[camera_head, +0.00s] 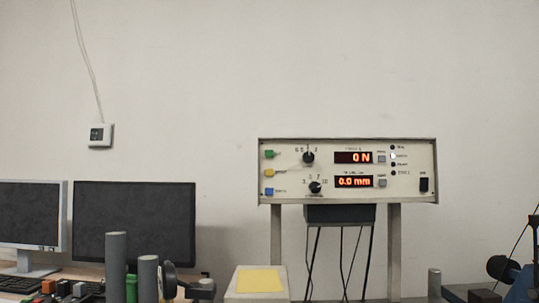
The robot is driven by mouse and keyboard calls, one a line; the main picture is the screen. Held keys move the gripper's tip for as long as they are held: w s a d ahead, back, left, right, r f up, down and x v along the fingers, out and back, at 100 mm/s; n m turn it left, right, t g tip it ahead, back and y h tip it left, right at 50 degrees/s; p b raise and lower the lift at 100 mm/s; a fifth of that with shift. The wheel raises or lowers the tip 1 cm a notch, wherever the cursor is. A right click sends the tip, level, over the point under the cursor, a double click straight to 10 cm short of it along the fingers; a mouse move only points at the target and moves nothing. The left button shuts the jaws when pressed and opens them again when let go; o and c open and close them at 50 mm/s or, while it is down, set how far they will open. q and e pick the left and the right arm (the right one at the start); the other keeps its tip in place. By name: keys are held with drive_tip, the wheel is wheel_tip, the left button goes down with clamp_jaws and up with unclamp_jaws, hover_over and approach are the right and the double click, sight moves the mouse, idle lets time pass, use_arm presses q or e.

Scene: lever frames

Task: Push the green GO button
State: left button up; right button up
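A pale control box (347,198) stands raised on two grey posts, right of the middle. On its left side is a small green button (269,154), above a yellow button (269,173) and a blue button (269,191). The lettering beside the green button is too small to read. The upper red display (353,158) reads 0 N and the lower display (354,182) reads 0.0 mm. I see neither of my grippers in this view, and nothing covers the green button.
Two dark monitors (134,224) stand at left. Grey upright cylinders (116,265) rise at lower left. A pale block with a yellow top (259,280) stands below the box. Dark equipment (503,268) shows at lower right. The space before the box's face looks clear.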

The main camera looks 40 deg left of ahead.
use_arm(q)
drive_tip(key=shift+s+f, duration=0.1)
clamp_jaws()
idle(0.4)
idle(0.8)
